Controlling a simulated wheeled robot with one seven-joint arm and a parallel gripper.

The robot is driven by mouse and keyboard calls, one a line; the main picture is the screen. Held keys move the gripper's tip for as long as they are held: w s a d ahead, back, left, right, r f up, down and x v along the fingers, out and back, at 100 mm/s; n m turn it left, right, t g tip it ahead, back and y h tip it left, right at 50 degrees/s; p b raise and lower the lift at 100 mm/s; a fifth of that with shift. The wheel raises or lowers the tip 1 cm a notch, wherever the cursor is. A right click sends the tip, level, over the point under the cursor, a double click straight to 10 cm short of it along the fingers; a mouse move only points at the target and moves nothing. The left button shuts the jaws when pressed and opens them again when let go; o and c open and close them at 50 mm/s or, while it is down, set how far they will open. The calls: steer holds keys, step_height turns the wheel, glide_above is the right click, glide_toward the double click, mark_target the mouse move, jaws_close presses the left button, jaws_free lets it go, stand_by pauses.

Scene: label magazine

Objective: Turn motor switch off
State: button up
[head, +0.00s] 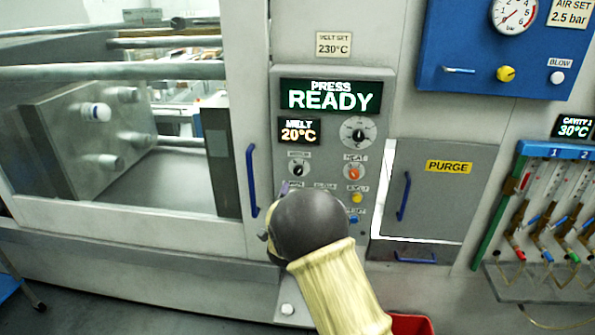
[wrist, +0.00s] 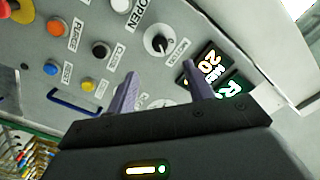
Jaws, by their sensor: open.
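The motor switch (head: 298,168) is a small black rotary knob on a white disc, on the grey control panel below the melt display. In the wrist view the knob (wrist: 157,42) has a white pointer mark, with its label beside it. My gripper (wrist: 160,70) is open and empty. Its two purple fingers point at the panel, with the knob showing between and beyond their tips; I see no contact. In the head view my dark wrist hides most of the gripper and the lower panel, and only a bit of purple finger shows just below the knob.
A red heat knob (head: 354,172), a yellow button (head: 356,198) and a large dial (head: 358,131) sit close by on the panel. Blue door handles stick out at left (head: 251,180) and right (head: 404,196). The press display (head: 331,96) reads READY.

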mark_target(298, 172)
steer(key=w+p, duration=0.4)
steer(key=w, duration=0.6)
steer(key=shift+r+p, duration=0.1)
steer(key=shift+p, duration=0.3)
steer(key=shift+w+p, duration=0.35)
steer(key=shift+w, duration=0.65)
steer(key=shift+c, duration=0.4)
steer(key=c, duration=0.9)
